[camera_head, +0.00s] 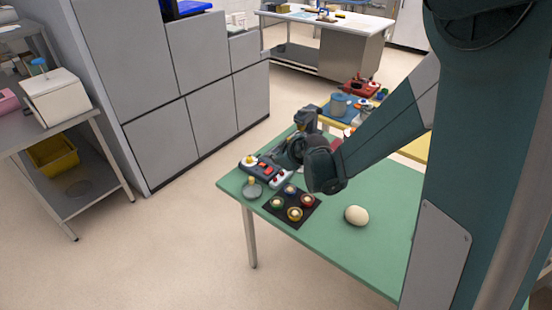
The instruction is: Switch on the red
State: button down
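A small grey and white control box (265,169) with red parts on its top lies near the far left edge of the green table (384,238). A red round piece (308,200) is on a black mat (292,215), beside green, blue and yellow ones. Which red part is a switch, and whether it is on, is too small to tell. My gripper (281,160) is at the end of the dark green arm, just behind and right of the control box. It partly hides the box's right side. Contact and the opening of its fingers cannot be made out.
A cream ball (356,215) lies right of the mat. Behind my arm is a yellow table with a blue-grey pot (340,104) and a red item (361,88). Grey cabinets (160,143) stand left.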

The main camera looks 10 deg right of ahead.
jog(key=b, duration=0.1)
send_over(268, 173)
notch_tip(268, 173, down, 6)
jog(key=shift+d+f, duration=0.1)
jog(key=shift+w+d+f+b, duration=0.15)
jog(key=shift+w+d+f, duration=0.05)
jog(key=shift+f, duration=0.45)
jog(key=shift+w+d+f+b, duration=0.15)
jog(key=shift+f, duration=0.45)
jog(key=shift+w+d+f, duration=0.15)
jog(key=shift+w+f, duration=0.05)
jog(key=shift+f, duration=0.05)
jog(key=shift+g, duration=0.3)
jog(key=shift+s+a, duration=0.2)
jog(key=shift+s+a+b, duration=0.35)
jog(key=shift+s+a, duration=0.05)
jog(key=shift+r, duration=0.2)
